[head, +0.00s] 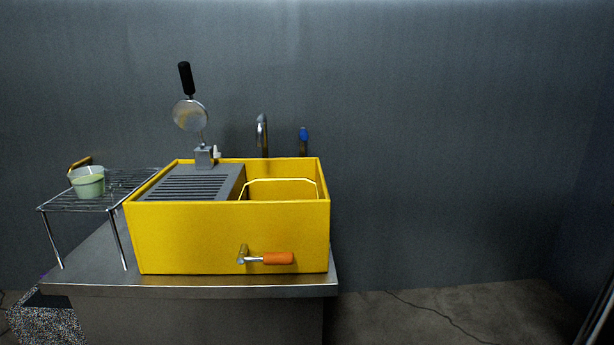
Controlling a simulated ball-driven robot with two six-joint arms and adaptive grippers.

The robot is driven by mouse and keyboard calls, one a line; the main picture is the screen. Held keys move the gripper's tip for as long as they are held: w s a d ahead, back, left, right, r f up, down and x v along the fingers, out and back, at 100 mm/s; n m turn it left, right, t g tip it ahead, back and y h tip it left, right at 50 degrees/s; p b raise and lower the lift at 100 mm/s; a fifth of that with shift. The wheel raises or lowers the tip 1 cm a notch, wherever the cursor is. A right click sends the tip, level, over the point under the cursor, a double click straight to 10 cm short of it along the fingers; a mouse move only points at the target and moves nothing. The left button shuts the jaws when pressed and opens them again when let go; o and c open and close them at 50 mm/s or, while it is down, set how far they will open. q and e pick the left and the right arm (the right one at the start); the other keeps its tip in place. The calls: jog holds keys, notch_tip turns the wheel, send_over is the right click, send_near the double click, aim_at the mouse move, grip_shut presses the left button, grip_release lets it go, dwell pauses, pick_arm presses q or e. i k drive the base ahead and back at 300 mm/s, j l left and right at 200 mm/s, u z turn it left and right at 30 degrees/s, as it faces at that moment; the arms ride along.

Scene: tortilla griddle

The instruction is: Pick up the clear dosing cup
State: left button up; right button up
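A small see-through cup (88,182) with pale green in its lower part stands upright on the wire rack (125,183) at the left; it looks like the clear dosing cup. A brown, handle-like thing shows just behind its rim, and I cannot tell whether they touch. Neither of my grippers is in view, and nothing is seen touching the cup.
A yellow box (230,238) with a grey slatted top stands right of the rack on a steel table (190,289). An orange-handled tool (276,258) shows at its front. A black-handled round tool (190,115) rises behind. Bare floor lies to the right.

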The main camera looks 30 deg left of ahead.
aim_at(87, 182)
jog(key=k+l+u, duration=0.1)
jog(key=u, duration=1.95)
